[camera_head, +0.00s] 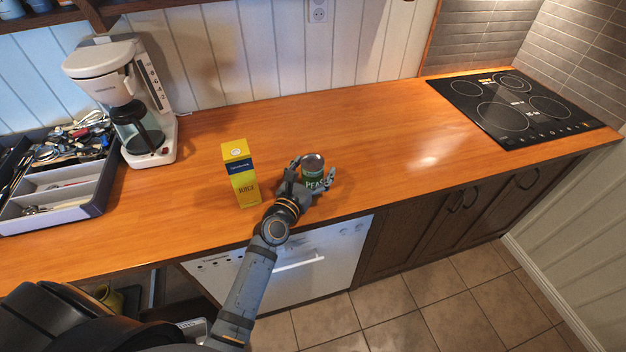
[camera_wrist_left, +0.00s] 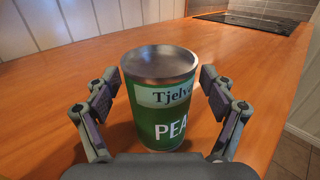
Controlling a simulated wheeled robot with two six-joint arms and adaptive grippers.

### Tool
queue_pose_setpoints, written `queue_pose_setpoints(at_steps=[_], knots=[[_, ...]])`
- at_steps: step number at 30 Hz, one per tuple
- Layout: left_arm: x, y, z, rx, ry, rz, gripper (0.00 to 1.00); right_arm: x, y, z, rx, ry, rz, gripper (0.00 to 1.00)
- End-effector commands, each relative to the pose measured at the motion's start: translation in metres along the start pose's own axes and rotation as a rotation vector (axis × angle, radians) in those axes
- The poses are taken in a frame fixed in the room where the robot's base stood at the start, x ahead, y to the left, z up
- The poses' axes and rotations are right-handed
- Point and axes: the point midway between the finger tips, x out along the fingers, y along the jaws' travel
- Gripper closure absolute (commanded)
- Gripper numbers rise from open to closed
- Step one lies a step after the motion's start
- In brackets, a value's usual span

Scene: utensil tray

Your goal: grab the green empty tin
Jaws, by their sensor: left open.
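The green tin (camera_head: 314,176) stands upright on the wooden counter, with a bare metal rim and a label partly reading "PEA". In the left wrist view the tin (camera_wrist_left: 162,105) is centred close in front of the camera, and its top looks like an empty metal hollow. My left gripper (camera_head: 311,172) is open, with one finger on each side of the tin. In the left wrist view, gaps show between the tin and both fingers of the gripper (camera_wrist_left: 160,105). My right gripper is not in view.
A yellow juice carton (camera_head: 241,177) stands just left of my left gripper. A coffee maker (camera_head: 150,100) and a utensil tray (camera_head: 97,200) are farther left. A black cooktop (camera_head: 510,105) is at the right. The counter (camera_head: 400,150) right of the tin is clear.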

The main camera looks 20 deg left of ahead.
Motion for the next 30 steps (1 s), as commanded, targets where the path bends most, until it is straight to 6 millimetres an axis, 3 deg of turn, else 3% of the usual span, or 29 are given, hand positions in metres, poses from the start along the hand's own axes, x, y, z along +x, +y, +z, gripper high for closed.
queue_pose_setpoints(at_steps=[4, 17, 24, 30], knots=[[0.0, 0.0, 0.0, 0.0, 0.0, 0.0, 0.17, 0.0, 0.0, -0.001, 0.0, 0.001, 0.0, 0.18], [-0.001, 0.0, 0.0, 0.001, 0.0, 0.0, 0.75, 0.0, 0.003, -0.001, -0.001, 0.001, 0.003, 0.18], [-0.001, 0.0, 0.004, 0.001, 0.0, 0.0, 0.76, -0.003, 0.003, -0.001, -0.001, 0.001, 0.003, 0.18], [-0.001, 0.0, 0.048, 0.002, -0.002, 0.0, 0.76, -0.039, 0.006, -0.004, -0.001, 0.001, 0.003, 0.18]])
